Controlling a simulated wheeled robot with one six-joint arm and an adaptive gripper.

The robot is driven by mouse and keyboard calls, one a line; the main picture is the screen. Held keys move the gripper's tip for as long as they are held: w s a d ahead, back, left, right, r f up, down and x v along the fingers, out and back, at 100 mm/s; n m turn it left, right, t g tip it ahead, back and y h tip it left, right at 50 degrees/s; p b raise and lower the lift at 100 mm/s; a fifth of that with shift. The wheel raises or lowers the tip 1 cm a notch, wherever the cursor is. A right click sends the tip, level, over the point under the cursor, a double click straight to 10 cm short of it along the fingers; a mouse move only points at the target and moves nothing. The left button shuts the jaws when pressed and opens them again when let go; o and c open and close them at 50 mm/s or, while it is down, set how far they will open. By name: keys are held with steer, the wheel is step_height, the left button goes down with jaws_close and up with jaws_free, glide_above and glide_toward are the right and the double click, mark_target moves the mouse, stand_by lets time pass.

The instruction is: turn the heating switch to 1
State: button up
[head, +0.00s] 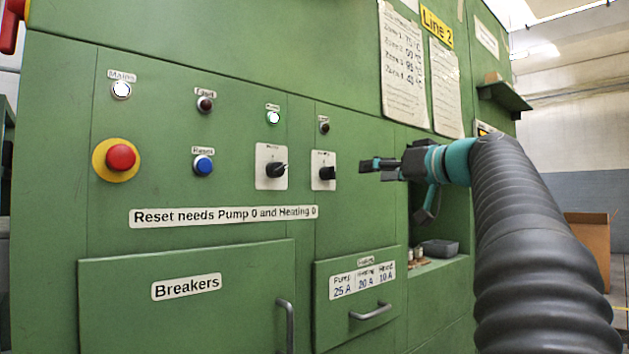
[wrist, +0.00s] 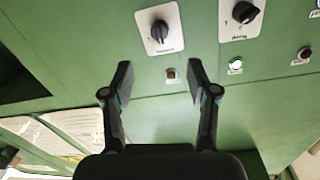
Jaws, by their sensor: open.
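Two black rotary switches on white plates sit side by side on the green panel. The right one in the head view (head: 326,173) also shows at the top middle of the wrist view (wrist: 160,32). The left one (head: 273,169) shows at the top right of the wrist view (wrist: 242,13). Their small labels are too blurred to read surely, so I cannot tell for certain which is heating. My gripper (head: 366,165) is open and empty, to the right of the right switch and apart from it. In the wrist view, the fingers (wrist: 160,72) point toward that switch.
A green lamp (head: 273,117) is lit above the left switch; a dark lamp (head: 324,127) is above the right. A red stop button (head: 121,157) and blue button (head: 203,165) are further left. Below are a handled drawer (head: 336,308) and an open recess (head: 450,267).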

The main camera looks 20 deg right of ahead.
mark_target(335, 172)
steer(key=p+x, duration=0.1)
steer(key=x, duration=0.8)
steer(key=p+x, duration=0.1)
steer(key=x, duration=0.3)
steer(key=shift+w+r+p, duration=0.3)
steer(key=shift+w+r, duration=0.05)
steer(key=shift+r, duration=0.05)
jaws_close()
